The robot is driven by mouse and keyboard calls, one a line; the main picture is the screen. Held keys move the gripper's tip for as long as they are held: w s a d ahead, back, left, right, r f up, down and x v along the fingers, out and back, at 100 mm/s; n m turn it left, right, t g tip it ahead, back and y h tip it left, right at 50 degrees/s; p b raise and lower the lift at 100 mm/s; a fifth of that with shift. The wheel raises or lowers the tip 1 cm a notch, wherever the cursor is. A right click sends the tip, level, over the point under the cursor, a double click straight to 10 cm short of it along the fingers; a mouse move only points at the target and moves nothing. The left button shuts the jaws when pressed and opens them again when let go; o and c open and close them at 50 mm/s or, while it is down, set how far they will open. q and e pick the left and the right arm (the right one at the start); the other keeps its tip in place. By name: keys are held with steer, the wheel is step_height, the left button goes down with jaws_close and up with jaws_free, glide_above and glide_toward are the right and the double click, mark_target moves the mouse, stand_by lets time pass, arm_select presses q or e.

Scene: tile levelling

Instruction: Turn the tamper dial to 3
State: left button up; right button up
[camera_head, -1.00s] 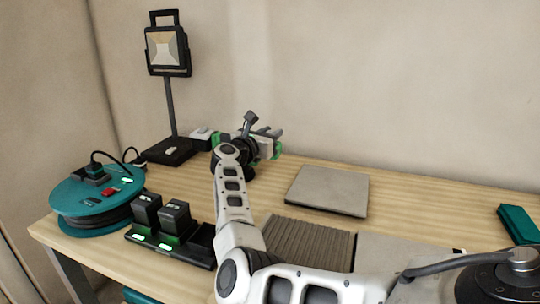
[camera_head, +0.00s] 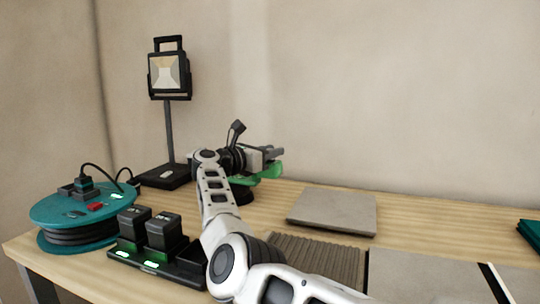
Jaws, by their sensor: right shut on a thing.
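My right arm reaches from the bottom edge to the back of the bench. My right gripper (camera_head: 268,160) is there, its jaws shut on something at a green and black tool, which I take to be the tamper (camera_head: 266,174). The tool's green part shows just below the jaws. A dark round part (camera_head: 240,194) shows beneath it, close to the bench top. The arm and gripper hide much of the tool. I cannot make out its dial or any number on it. My left gripper is not in view.
A work lamp (camera_head: 169,72) stands at the back left. A teal cable reel (camera_head: 80,210) and a charger with two black batteries (camera_head: 164,231) are at the left. A grey tile (camera_head: 333,209) lies right of the gripper, behind a ribbed bed (camera_head: 318,257). Bare wood runs along the back right.

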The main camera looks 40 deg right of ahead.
steer(key=o, duration=1)
steer(key=a, duration=1.6)
steer(key=shift+s, duration=0.2)
